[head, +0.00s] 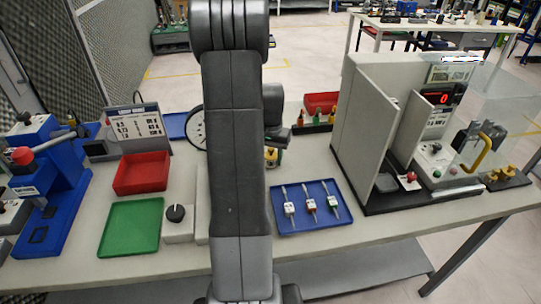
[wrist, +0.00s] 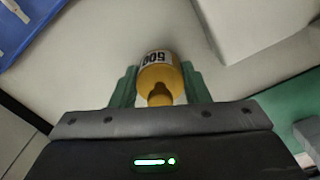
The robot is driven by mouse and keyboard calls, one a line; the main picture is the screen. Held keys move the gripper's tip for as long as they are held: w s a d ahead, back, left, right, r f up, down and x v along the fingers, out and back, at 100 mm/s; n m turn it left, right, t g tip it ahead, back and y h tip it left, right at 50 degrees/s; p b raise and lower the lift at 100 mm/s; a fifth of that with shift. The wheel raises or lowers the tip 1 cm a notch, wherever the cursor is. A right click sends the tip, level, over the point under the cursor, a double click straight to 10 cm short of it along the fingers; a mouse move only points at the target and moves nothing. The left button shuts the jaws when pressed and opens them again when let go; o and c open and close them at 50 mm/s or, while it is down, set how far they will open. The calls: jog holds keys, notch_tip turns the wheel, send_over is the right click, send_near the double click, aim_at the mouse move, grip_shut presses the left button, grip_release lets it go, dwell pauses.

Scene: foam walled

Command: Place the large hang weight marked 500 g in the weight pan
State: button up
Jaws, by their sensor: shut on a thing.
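The hang weight (wrist: 158,75) is a yellow cylinder with a narrow neck and a white label, whose upside-down number is hard to read for certain. My gripper (wrist: 158,92) is shut on it, with a green finger on each side. In the head view the weight (head: 271,157) shows as a small yellow piece just right of my arm, below the dark gripper parts. My arm hides much of the gripper there. I cannot make out the weight pan. A round white dial (head: 196,128) is partly hidden behind my arm.
A blue tray (head: 287,222) with several small tools lies right of my arm. Red (head: 141,172) and green (head: 130,228) trays lie to the left. A tall grey partition (head: 362,125) and a machine stand at the right. A red bin (head: 320,103) stands behind.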

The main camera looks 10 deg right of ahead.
jog(key=shift+f, duration=0.15)
jog(key=o, duration=1.3)
jog(key=shift+o, duration=0.2)
